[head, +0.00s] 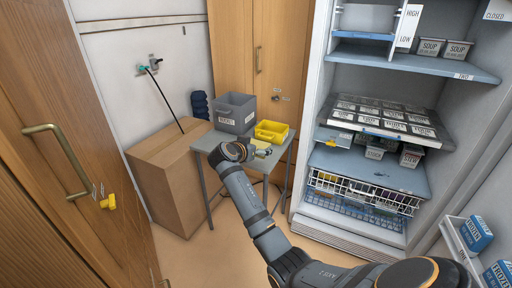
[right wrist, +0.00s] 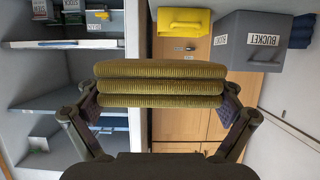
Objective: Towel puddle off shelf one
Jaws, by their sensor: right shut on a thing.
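My right gripper (head: 259,151) is shut on a folded olive-yellow towel (right wrist: 160,86). In the right wrist view the towel lies in stacked folds between the two fingers. In the head view only a small yellowish part of the towel shows, by the small grey table's top. The open upright freezer (head: 318,120) stands to the right of the gripper. Its upper shelf (head: 410,62) holds soup tubs, and a lower blue shelf (head: 370,172) is partly bare. I cannot make out a puddle on any shelf. My left gripper is not in view.
A grey bucket (head: 235,110) and a yellow tub (head: 272,132) stand on the small table (head: 207,145). A cardboard box (head: 160,170) stands left of it. A tilted rack of labelled packs (head: 385,118) and wire baskets (head: 365,195) fill the freezer. Blue boxes (head: 475,234) stand at right.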

